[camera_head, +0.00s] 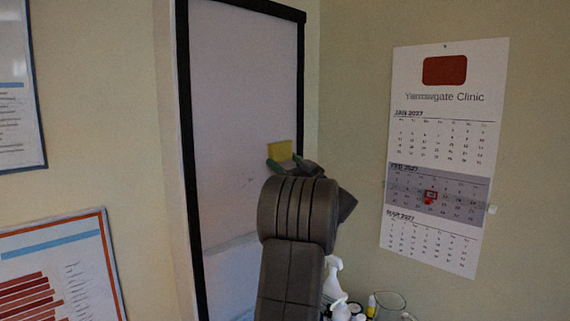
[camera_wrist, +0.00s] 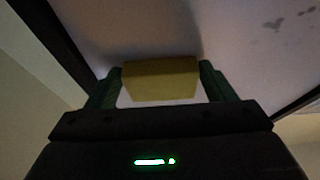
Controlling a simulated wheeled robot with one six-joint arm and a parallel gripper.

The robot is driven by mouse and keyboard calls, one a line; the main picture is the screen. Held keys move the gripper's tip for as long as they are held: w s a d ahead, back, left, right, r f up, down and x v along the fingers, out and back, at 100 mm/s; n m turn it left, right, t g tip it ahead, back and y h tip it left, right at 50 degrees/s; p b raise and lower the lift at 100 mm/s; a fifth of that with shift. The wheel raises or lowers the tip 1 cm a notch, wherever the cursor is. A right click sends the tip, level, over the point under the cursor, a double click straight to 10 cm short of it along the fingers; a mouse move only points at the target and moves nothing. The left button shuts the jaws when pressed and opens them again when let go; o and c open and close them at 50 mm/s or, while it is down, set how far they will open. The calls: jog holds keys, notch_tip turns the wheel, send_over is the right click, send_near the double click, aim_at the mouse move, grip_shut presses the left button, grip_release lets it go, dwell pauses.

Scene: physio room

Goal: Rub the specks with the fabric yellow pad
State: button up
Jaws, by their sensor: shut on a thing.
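The yellow pad (camera_head: 281,151) is held in my gripper (camera_head: 283,162), close to the pale board (camera_head: 240,85) with a black frame. In the wrist view the pad (camera_wrist: 160,80) sits between the two green fingers of my gripper (camera_wrist: 160,84), which are shut on it. Whether the pad touches the board I cannot tell. Dark grey specks (camera_wrist: 290,18) show on the board at the upper right of the wrist view.
A wall calendar (camera_head: 447,150) hangs on the right wall. A white spray bottle (camera_head: 333,283) and a clear glass jug (camera_head: 391,305) stand low, right of my arm. Framed charts (camera_head: 62,270) hang on the left wall. The board's black edge (camera_head: 301,85) stands right of the pad.

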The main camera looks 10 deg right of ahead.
jog(key=shift+s, duration=0.1)
jog(key=s+d+b, duration=0.1)
jog(key=s+d, duration=0.2)
jog(key=s, duration=0.1)
jog(key=shift+s+d, duration=0.3)
jog(key=shift+s, duration=0.1)
jog(key=shift+s+d+b, duration=0.2)
jog(key=shift+s+d, duration=0.25)
jog(key=shift+s, duration=0.15)
jog(key=shift+s+d+b, duration=0.15)
jog(key=shift+s+d, duration=0.25)
jog(key=shift+s, duration=0.2)
jog(key=shift+a, duration=0.1)
